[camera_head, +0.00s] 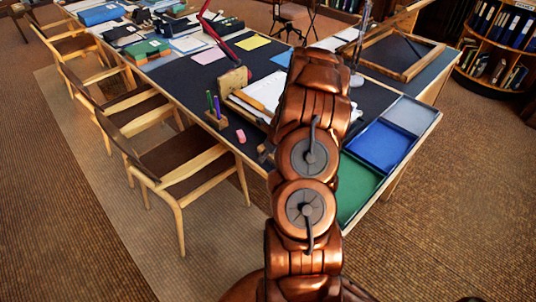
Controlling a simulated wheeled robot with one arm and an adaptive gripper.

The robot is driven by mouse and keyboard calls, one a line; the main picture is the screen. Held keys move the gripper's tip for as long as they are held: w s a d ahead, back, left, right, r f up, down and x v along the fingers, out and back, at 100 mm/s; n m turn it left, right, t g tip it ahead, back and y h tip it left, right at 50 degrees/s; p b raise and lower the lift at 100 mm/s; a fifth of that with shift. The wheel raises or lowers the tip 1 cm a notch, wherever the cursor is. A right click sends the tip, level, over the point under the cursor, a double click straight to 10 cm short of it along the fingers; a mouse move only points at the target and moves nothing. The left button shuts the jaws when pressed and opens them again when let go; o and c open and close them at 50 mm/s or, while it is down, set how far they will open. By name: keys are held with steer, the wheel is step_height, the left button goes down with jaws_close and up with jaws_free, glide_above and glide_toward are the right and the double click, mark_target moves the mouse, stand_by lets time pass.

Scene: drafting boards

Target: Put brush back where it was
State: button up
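I cannot pick out a brush for certain in the head view. A wooden holder (215,121) with a few upright pen-like sticks stands on the dark table (185,72) near its front edge. A thin orange-yellow item (249,102) lies on white paper left of my arm; it is too small to identify. My copper-coloured arm reaches up over the table's right part. My gripper does not show, and the arm hides part of the tabletop behind it.
Grey (410,115), blue (380,147) and green (355,186) trays sit at the table's right end. A pink block (241,136) lies near the front edge. A wooden frame (401,55) lies at the back right. Several chairs (180,165) line the left side.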

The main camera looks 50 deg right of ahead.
steer(key=b+v, duration=0.2)
steer(key=v, duration=1)
steer(key=shift+w, duration=0.15)
steer(key=shift+a+r, duration=0.1)
steer(key=shift+r, duration=0.1)
steer(key=s+a+r+n+g+y, duration=0.1)
steer(key=a+r+n, duration=0.3)
steer(key=a, duration=0.5)
steer(key=s+a+r+n+g, duration=0.1)
steer(key=a+r+n, duration=0.2)
steer(key=a+n, duration=0.45)
steer(key=s+a+r+n+g+y, duration=0.1)
steer(key=s+a+r+n, duration=0.15)
steer(key=a+n, duration=0.45)
steer(key=s+a+r+n+g+h, duration=0.1)
steer(key=s+a+r+n, duration=0.1)
steer(key=s+a+n, duration=0.5)
steer(key=s+a+r+n+g+h, duration=0.1)
steer(key=s+a+r+n+g, duration=0.1)
steer(key=s+a+n, duration=0.4)
steer(key=s+r+n, duration=0.1)
steer(key=s+n, duration=0.3)
steer(key=s, duration=0.4)
steer(key=shift+s+a+n, duration=0.15)
steer(key=shift+a+n, duration=0.2)
steer(key=shift+r, duration=0.1)
